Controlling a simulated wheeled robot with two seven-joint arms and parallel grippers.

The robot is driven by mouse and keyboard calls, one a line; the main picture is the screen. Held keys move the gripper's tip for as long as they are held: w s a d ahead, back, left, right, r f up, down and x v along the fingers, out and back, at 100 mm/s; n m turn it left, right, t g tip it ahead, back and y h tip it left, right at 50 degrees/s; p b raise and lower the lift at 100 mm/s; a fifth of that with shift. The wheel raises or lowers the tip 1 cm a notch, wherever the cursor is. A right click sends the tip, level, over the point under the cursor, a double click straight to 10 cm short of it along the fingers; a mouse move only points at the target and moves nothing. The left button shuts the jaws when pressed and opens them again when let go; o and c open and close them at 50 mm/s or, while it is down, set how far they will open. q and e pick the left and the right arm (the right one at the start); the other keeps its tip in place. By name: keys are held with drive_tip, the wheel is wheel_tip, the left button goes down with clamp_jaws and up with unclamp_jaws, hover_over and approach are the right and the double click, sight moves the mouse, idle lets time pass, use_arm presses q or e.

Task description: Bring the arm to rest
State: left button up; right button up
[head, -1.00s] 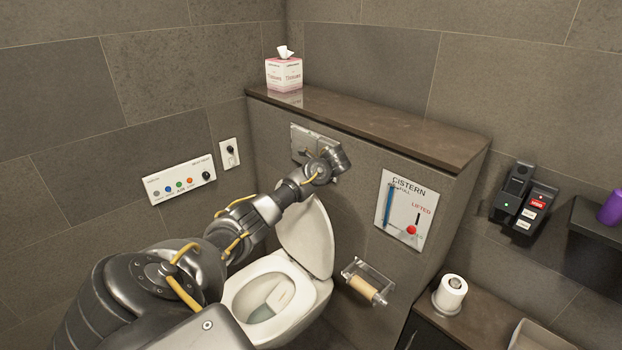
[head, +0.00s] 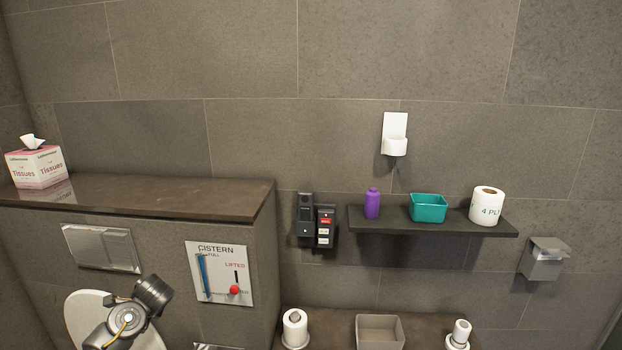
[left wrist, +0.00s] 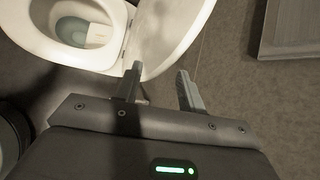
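My left arm (head: 127,318) shows at the lower left of the head view, in front of the raised toilet lid; its fingers cannot be made out there. In the left wrist view my left gripper (left wrist: 160,84) has its two fingers apart with nothing between them. The toilet (left wrist: 75,35) lies beyond the fingers at the upper left of that view, with its bowl visible and its pale lid (left wrist: 168,38) up beside it. My right gripper is in no view.
The cistern ledge (head: 150,194) holds a tissue box (head: 36,166). The wall has a flush plate (head: 102,248) and a cistern panel (head: 220,273). A dark shelf (head: 430,229) bears a purple bottle (head: 372,203), teal tub (head: 428,207) and paper roll (head: 487,205). A grey bin (head: 380,331) stands below.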

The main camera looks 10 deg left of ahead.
use_arm(q)
drive_tip(key=s+d+f+n+h, duration=0.2)
drive_tip(key=s+d+f, duration=0.4)
drive_tip(key=s+d, duration=0.3)
drive_tip(key=s+d+f+n+h, duration=0.3)
drive_tip(key=s+d+f, duration=0.35)
drive_tip(key=d, duration=0.45)
drive_tip(key=s+d+r+n+h, duration=0.2)
drive_tip(key=s+d+n, duration=0.25)
drive_tip(key=s, duration=0.55)
drive_tip(key=s+d+r+n+h, duration=0.15)
drive_tip(key=s+d+n, duration=0.35)
drive_tip(key=s, duration=0.6)
wheel_tip(320, 180, down, 26)
drive_tip(key=d+m+g, duration=0.1)
drive_tip(key=s+a+f+g, duration=0.1)
drive_tip(key=s+a+f, duration=0.2)
drive_tip(key=s+f, duration=1.2)
drive_tip(key=shift+s+f+y, duration=0.2)
drive_tip(key=shift+s+y, duration=0.15)
drive_tip(key=shift+s, duration=0.7)
